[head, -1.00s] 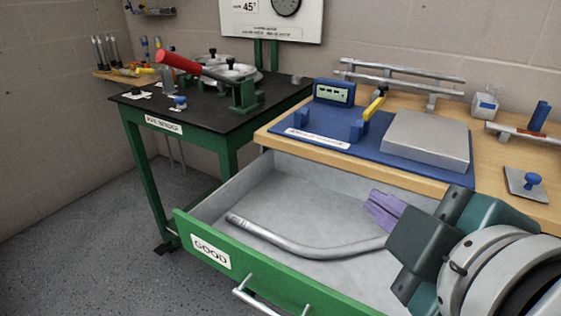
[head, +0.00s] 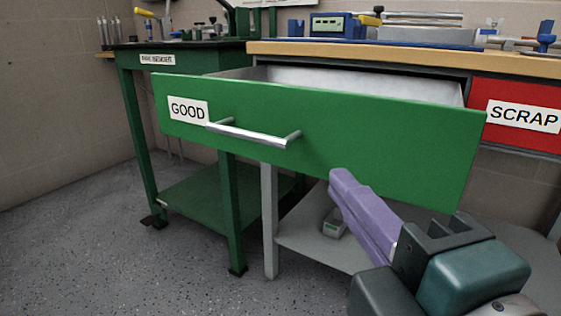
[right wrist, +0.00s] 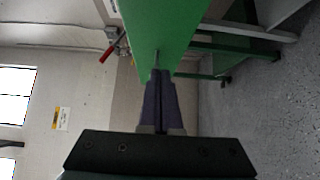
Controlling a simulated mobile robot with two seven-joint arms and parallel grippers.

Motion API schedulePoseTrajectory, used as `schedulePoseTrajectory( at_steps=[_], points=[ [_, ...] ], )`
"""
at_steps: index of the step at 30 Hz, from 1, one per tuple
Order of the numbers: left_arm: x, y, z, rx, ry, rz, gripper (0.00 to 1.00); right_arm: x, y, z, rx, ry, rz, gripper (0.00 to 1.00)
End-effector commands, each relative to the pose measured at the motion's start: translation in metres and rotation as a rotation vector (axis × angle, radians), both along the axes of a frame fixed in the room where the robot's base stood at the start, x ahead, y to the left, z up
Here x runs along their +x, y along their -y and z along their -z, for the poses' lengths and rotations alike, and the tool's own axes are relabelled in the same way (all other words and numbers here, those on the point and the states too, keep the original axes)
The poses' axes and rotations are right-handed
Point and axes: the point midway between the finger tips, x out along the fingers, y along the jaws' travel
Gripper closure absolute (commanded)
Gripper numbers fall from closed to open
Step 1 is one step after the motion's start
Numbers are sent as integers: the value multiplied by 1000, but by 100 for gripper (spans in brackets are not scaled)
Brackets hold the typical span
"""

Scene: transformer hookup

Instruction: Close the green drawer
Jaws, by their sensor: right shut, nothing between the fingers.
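The green drawer (head: 350,135) is pulled out of the bench at the centre of the head view. Its front carries a GOOD label and a silver bar handle (head: 253,134). My right gripper (head: 340,178), with purple fingers, is shut and empty. It is in front of the drawer front, low and right of the handle. In the right wrist view the shut fingers (right wrist: 160,75) point at the green front (right wrist: 155,30). Whether they touch it I cannot tell. The drawer's floor is hidden behind its front. My left gripper is not in view.
A red drawer front (head: 515,114) labelled SCRAP is to the right, under the wooden bench top (head: 400,58). A green table (head: 190,55) with a dark top stands at the left. A small device lies on the grey lower shelf (head: 310,235). The floor at left is clear.

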Motion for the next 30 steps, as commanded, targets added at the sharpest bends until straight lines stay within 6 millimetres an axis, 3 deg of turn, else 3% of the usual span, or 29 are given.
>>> schedulePoseTrajectory(
  at_steps=[15,30],
  points=[
    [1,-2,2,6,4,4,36,81,-13,-1,3,0,2,100],
    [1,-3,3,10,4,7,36,91,-14,-1,3,-4,2,100]
  ],
)
